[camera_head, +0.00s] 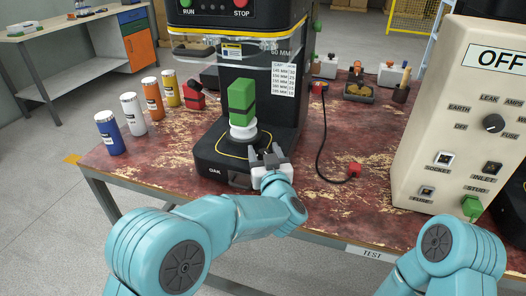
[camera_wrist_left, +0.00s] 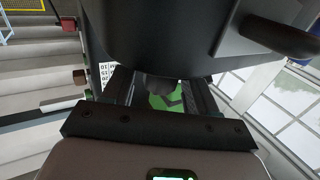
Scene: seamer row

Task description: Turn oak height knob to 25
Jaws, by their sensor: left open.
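The oak seamer is a black machine with an OAK label (camera_head: 214,171) on its base (camera_head: 225,165). A green block (camera_head: 241,101) stands on a white round piece (camera_head: 243,131) above this base. My left gripper (camera_head: 267,154) is open at the front right of the base. In the left wrist view its two fingers (camera_wrist_left: 160,92) are apart, with a small dark rounded part (camera_wrist_left: 160,86) and something green (camera_wrist_left: 167,100) showing between them. I cannot tell whether the dark part is the height knob, or read any setting on it. My right gripper is out of view.
Several cans, including a blue one (camera_head: 109,133), stand at the left of the worn red table (camera_head: 330,205). A black cable runs to a red plug (camera_head: 354,170) right of the base. A beige test box (camera_head: 455,110) reading OFF stands at the right.

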